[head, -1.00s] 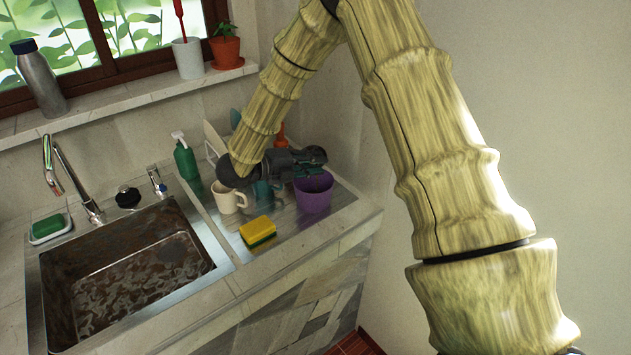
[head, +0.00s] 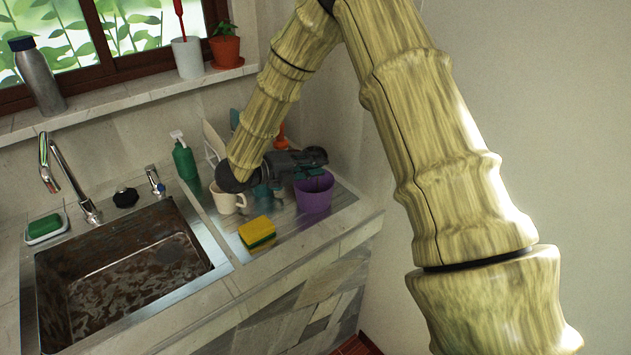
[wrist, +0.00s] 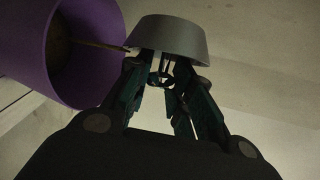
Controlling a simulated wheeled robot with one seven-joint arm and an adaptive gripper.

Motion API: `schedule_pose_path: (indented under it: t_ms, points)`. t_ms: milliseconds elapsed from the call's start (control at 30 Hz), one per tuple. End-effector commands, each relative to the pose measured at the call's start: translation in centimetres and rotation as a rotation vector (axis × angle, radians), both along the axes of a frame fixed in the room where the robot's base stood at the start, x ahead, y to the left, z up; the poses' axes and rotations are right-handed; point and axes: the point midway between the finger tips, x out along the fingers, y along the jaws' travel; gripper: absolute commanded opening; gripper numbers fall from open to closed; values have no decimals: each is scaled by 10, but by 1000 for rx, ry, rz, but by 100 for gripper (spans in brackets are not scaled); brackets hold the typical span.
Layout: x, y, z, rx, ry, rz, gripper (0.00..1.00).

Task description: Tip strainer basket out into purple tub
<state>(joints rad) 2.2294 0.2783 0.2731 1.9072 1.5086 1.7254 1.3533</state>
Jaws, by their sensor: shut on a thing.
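My gripper (wrist: 165,80) is shut on the grey strainer basket (wrist: 170,38). In the wrist view the basket's wide rim faces my fingers and its narrower end points away; its inside is mostly hidden. The purple tub (wrist: 22,45) is left of the basket there, its mouth open toward it and something brownish dimly visible inside. A thin yellowish strip (wrist: 105,46) runs between tub mouth and basket rim; I cannot tell what it is. In the head view my gripper (head: 312,164) is just above the purple tub (head: 314,197), and the basket is hard to make out.
A cream mug (head: 227,201), teal cup (head: 262,189) and yellow sponge (head: 257,232) stand left of the tub on the metal drainboard (head: 300,222). A green soap bottle (head: 184,160) is behind. The sink (head: 125,275) is at left, and a wall at right.

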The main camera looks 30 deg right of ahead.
Motion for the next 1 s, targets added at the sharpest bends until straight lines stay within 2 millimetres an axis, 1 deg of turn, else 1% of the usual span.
schedule_pose_path:
  t_ms: [1000]
  points:
    - [-4,2,-5,-51,-104,0,0]
